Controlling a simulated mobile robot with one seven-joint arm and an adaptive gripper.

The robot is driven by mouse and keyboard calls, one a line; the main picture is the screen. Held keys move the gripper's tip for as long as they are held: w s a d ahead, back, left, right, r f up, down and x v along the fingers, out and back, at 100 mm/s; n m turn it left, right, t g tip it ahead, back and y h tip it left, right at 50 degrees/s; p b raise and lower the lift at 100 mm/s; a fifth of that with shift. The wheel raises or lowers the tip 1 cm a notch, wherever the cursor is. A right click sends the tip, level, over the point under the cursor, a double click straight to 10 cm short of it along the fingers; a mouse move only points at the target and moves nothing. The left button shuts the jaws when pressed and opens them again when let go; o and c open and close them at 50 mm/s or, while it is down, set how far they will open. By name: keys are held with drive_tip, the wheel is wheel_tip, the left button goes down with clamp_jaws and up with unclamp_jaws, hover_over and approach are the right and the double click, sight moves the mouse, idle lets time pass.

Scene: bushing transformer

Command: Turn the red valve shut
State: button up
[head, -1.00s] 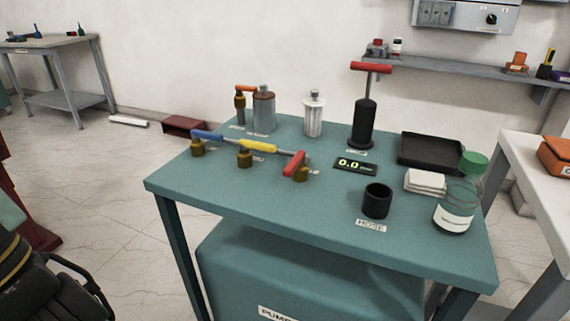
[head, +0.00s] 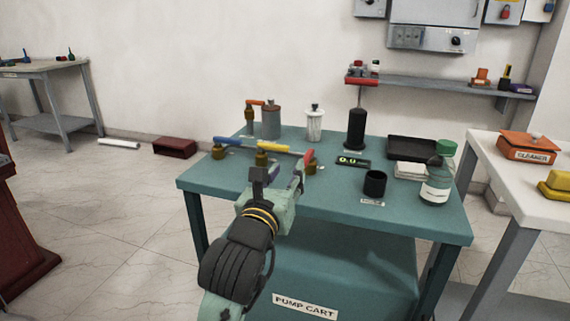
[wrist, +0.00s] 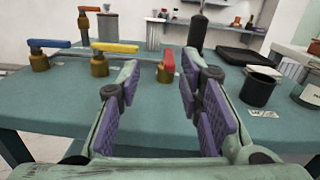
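The red valve handle (head: 305,160) is at the right end of a row of valves on the teal pump cart (head: 335,197). In the wrist view the red handle (wrist: 168,61) sits on its brass body (wrist: 165,74), beyond and between my gripper's fingers.
A yellow-handled valve (wrist: 115,48) and a blue-handled valve (wrist: 48,43) stand left of the red one. An orange-handled valve (head: 254,103) is behind. Right of the red valve are a small display (head: 353,162), a black cup (head: 375,183) and a bottle (head: 437,183).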

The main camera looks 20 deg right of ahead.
sight(306, 157)
drive_tip(key=shift+m+g, duration=0.4)
drive_tip(key=shift+m, duration=0.3)
drive_tip(key=p+x, duration=0.1)
drive_tip(key=x, duration=0.2)
drive_tip(key=p+x, duration=0.1)
drive_tip(key=x, duration=0.3)
drive_tip(key=d+f+p+x, duration=0.1)
drive_tip(key=x, duration=0.3)
drive_tip(key=shift+s+d+f, duration=0.1)
drive_tip(key=shift+s, duration=0.3)
drive_tip(key=shift+c, duration=0.5)
clamp_jaws()
